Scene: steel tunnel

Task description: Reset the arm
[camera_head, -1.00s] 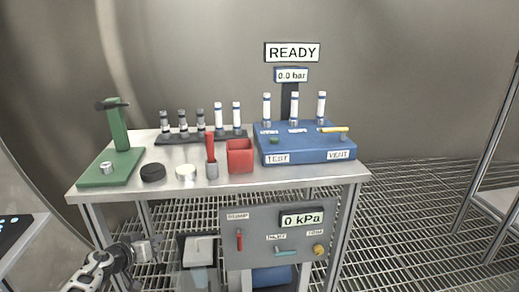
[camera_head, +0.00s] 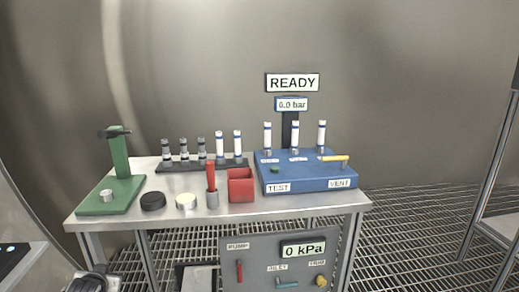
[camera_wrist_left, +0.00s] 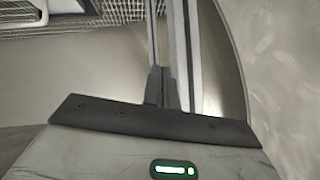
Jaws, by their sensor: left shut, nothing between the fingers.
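My left arm (camera_head: 92,280) shows only as a grey and black piece at the bottom left edge of the head view, below and in front of the steel bench. In the left wrist view my left gripper (camera_wrist_left: 161,85) is shut and empty. Its dark fingers rise from a black bar above a grey housing with a green light. The gripper's tips do not show clearly in the head view. My right arm and gripper are out of view.
A steel bench (camera_head: 270,211) carries a green press (camera_head: 120,160), a tube rack (camera_head: 175,166), a red cup (camera_head: 240,186) and a blue test station (camera_head: 310,177). A grey pump panel (camera_head: 260,262) hangs below its front. Grated floor (camera_head: 420,220) lies open to the right.

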